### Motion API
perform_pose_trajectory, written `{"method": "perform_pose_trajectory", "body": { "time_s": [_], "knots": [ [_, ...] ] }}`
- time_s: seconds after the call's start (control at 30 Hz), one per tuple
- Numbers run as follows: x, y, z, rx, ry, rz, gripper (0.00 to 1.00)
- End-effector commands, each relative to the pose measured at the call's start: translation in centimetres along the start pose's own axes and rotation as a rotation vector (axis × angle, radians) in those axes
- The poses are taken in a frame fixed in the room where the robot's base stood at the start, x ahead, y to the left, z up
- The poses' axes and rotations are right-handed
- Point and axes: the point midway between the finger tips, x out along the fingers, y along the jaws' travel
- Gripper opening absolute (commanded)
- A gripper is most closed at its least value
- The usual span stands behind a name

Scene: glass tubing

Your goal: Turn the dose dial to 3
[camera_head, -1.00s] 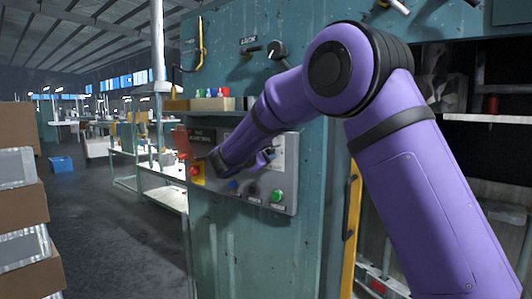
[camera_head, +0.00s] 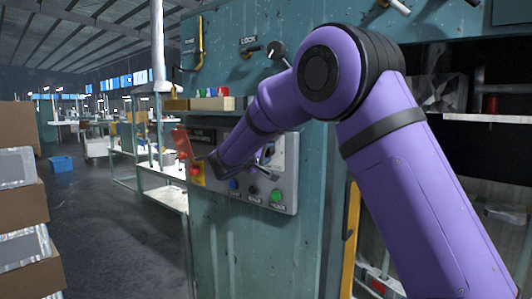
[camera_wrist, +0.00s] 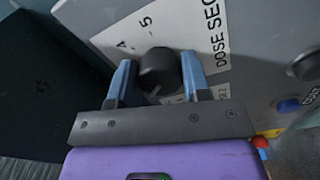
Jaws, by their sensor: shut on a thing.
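The dose dial (camera_wrist: 158,72) is a round black knob on a pale scale plate (camera_wrist: 210,35) in the wrist view. The plate shows "4", "5" and part of the words "DOSE SEC". My gripper (camera_wrist: 156,68) has one blue-grey finger on each side of the knob and is shut on it. In the head view, my gripper (camera_head: 266,166) is at the control panel (camera_head: 287,205), and my forearm hides the dial.
The panel carries a green button (camera_head: 277,196), a blue button (camera_head: 234,185) and a red button (camera_head: 195,171) near the dial. The blue button also shows in the wrist view (camera_wrist: 288,105). A lever (camera_head: 277,52) and small coloured items on a ledge (camera_head: 212,103) sit above.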

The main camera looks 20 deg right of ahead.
Motion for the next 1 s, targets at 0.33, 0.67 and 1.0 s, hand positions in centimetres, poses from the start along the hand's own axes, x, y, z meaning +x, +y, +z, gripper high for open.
{"method": "perform_pose_trajectory", "body": {
  "time_s": [0.33,0.67,1.0],
  "knots": [
    [-0.07,-0.23,0.03,0.319,-0.01,0.006,0.2],
    [-0.07,-0.29,0.02,0.551,-0.016,0.013,0.2],
    [-0.08,-0.33,0.02,0.657,-0.019,0.015,0.2]
  ]
}}
